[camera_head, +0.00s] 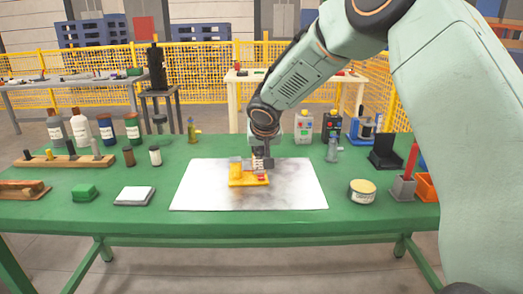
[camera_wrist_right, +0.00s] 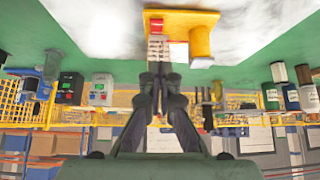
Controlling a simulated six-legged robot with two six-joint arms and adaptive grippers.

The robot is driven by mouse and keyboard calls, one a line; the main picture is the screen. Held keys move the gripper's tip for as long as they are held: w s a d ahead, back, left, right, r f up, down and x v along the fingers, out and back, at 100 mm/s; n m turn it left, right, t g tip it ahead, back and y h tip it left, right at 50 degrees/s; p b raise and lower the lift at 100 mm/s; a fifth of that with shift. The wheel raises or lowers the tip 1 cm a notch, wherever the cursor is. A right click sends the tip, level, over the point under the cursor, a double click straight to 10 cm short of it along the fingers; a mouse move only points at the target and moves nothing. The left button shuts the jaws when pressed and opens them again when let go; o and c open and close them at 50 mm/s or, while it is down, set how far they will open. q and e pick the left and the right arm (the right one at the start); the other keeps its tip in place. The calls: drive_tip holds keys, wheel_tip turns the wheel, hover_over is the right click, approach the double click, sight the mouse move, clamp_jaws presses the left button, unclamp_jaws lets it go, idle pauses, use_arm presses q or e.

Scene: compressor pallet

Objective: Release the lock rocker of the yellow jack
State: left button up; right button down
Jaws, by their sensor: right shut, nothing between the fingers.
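The yellow jack (camera_head: 240,181) sits on the white sheet (camera_head: 300,195) in the middle of the green table. In the right wrist view, which is upside down, its yellow base (camera_wrist_right: 185,17) is at the top, with a yellow upright cylinder (camera_wrist_right: 201,42). A small red part (camera_wrist_right: 156,25), likely the lock rocker, is on the base beside the cylinder. My right gripper (camera_head: 262,163) is over the jack's right side, pointing down. Its fingers (camera_wrist_right: 158,72) are together and empty, lined up with the red part's side; I cannot tell if they touch. My left gripper is out of view.
A round tin (camera_head: 362,192) stands right of the sheet. A white pad (camera_head: 134,196) and green block (camera_head: 84,193) lie on the left. Bottles (camera_head: 107,133) and a wooden rack (camera_head: 62,161) stand at back left. Control boxes (camera_head: 304,128) stand behind. The sheet around the jack is clear.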

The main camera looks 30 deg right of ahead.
hover_over(259, 183)
drive_tip(key=f, duration=0.4)
drive_tip(key=shift+s, duration=0.35)
drive_tip(key=f, duration=0.1)
drive_tip(key=f+b, duration=0.1)
drive_tip(key=f, duration=0.1)
drive_tip(key=shift+s+a+f, duration=0.15)
drive_tip(key=shift+s, duration=0.05)
drive_tip(key=shift+f, duration=0.5)
drive_tip(key=shift+r, duration=0.1)
drive_tip(key=shift+b, duration=0.3)
drive_tip(key=shift+f+b, duration=0.25)
drive_tip(key=shift+b, duration=0.05)
drive_tip(key=b, duration=0.2)
drive_tip(key=f+b, duration=0.1)
drive_tip(key=b, duration=0.2)
drive_tip(key=shift+s+a+f, duration=0.15)
drive_tip(key=shift+s+f, duration=0.15)
drive_tip(key=shift+s, duration=0.05)
drive_tip(key=shift+r+p, duration=0.2)
drive_tip(key=shift+p, duration=0.1)
